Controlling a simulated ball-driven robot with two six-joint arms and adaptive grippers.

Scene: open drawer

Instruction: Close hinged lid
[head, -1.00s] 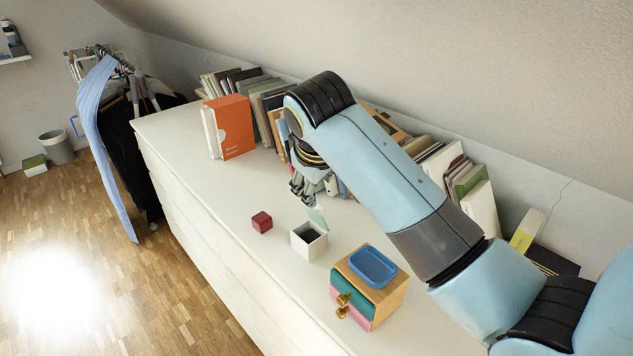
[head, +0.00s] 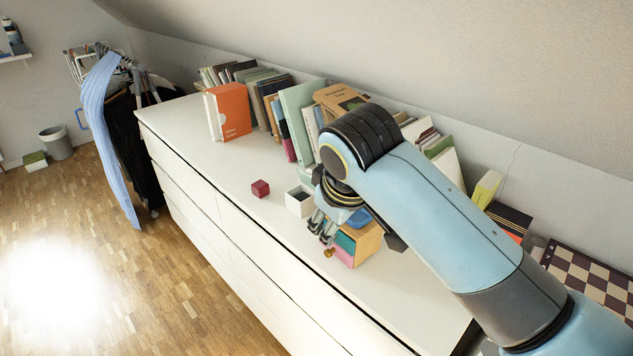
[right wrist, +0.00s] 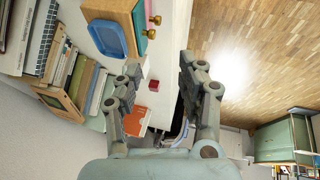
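A small white open-topped box (head: 297,203) stands on the white dresser in the head view, its dark inside partly showing. Its hinged lid cannot be made out now; my right arm covers the box's right side. My right gripper (head: 325,230) is just right of and nearer than the box, in front of the small wooden drawer unit (head: 369,243). In the right wrist view the fingers of this gripper (right wrist: 158,72) are spread apart with nothing held between them. My left gripper is not in view.
A dark red cube (head: 260,188) lies left of the box. A blue tray (head: 359,218) sits on the drawer unit, partly behind my gripper. Books (head: 298,112) line the back wall. The dresser top (head: 190,125) is clear at its far left.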

